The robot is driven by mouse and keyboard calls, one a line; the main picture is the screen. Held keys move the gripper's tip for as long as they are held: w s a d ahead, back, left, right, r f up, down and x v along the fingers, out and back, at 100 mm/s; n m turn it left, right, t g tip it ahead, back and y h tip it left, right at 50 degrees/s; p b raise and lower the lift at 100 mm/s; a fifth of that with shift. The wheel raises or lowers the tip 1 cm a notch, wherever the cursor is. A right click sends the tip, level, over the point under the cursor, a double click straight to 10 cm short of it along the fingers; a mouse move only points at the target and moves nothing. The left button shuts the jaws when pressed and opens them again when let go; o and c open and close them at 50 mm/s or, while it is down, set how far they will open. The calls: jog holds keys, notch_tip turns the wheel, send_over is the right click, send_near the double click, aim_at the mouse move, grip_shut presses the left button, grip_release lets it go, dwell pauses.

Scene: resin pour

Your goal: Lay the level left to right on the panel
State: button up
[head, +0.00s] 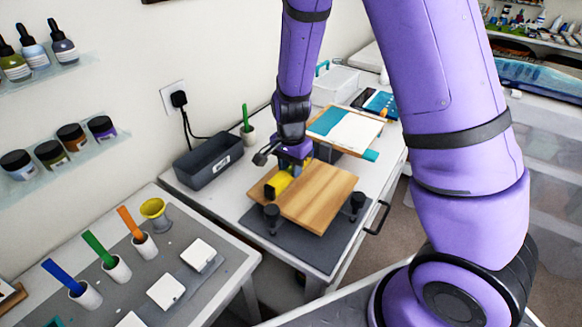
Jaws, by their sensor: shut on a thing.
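The level (279,184) is a yellow bar with a black end. It shows above the far left part of the wooden panel (323,207). My gripper (293,166) is over the panel's far edge and is shut on the level. The level's near end points toward the lower left of the picture, and its far part is hidden by my gripper. I cannot tell whether it touches the panel. The panel rests on black supports (271,214) above a dark grey mat (294,241).
A dark grey bin (207,162) stands left of my gripper. A tilted board with a white sheet (347,131) and a clear box (334,86) are behind. A side table at left holds cups with coloured sticks (117,268) and a yellow funnel (153,209). The panel's right part is clear.

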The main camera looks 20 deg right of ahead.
jog(key=shift+f, duration=0.2)
jog(key=o, duration=1)
notch_tip(320, 180, up, 12)
jog(key=r, duration=0.1)
jog(key=s+d+r+n+t, duration=0.2)
jog(key=s+r+n, duration=0.3)
jog(key=s+r, duration=0.4)
jog(key=s+d+r+n+t, duration=0.3)
jog(key=s+r+n, duration=0.3)
jog(key=s+r, duration=0.4)
jog(key=s+d, duration=0.1)
jog(key=s, duration=0.3)
jog(key=shift+d, duration=0.4)
